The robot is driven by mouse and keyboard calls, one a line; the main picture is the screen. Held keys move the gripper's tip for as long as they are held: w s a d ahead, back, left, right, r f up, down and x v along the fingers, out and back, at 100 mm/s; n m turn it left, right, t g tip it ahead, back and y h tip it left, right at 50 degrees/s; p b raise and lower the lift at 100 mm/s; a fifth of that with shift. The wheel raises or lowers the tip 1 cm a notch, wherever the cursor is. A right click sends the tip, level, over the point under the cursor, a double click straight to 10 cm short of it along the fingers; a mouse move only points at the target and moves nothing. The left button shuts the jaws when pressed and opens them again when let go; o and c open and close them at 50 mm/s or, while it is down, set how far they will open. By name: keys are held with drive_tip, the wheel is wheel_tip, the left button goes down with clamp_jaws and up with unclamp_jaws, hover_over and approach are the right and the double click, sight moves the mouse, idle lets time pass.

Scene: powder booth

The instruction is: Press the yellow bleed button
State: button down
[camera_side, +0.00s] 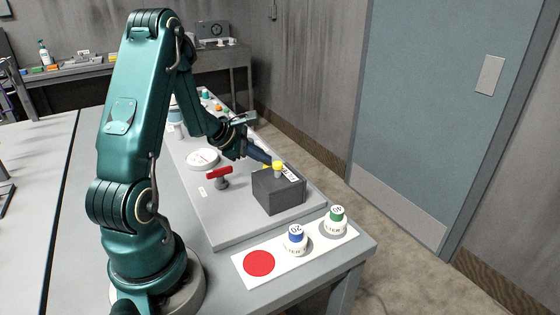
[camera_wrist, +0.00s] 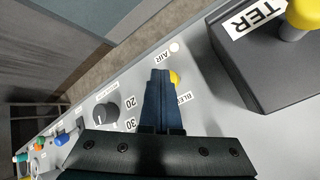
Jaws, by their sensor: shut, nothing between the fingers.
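The yellow bleed button (camera_wrist: 175,78) shows in the wrist view beside a partly covered label starting "BLE". My fingers hide part of it. In the side view my gripper (camera_side: 268,161) is low over the panel, behind the box.
A dark grey box (camera_side: 278,192) with a yellow knob (camera_side: 278,167) on top stands close to my fingertips. A red-handled valve (camera_side: 219,173) and a white round part (camera_side: 202,159) are to its left. A black dial (camera_wrist: 105,115) is left of my fingers in the wrist view.

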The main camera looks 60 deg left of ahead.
drive_tip(key=shift+r, duration=0.75)
wheel_tip(320, 180, up, 5)
idle(0.3)
idle(0.5)
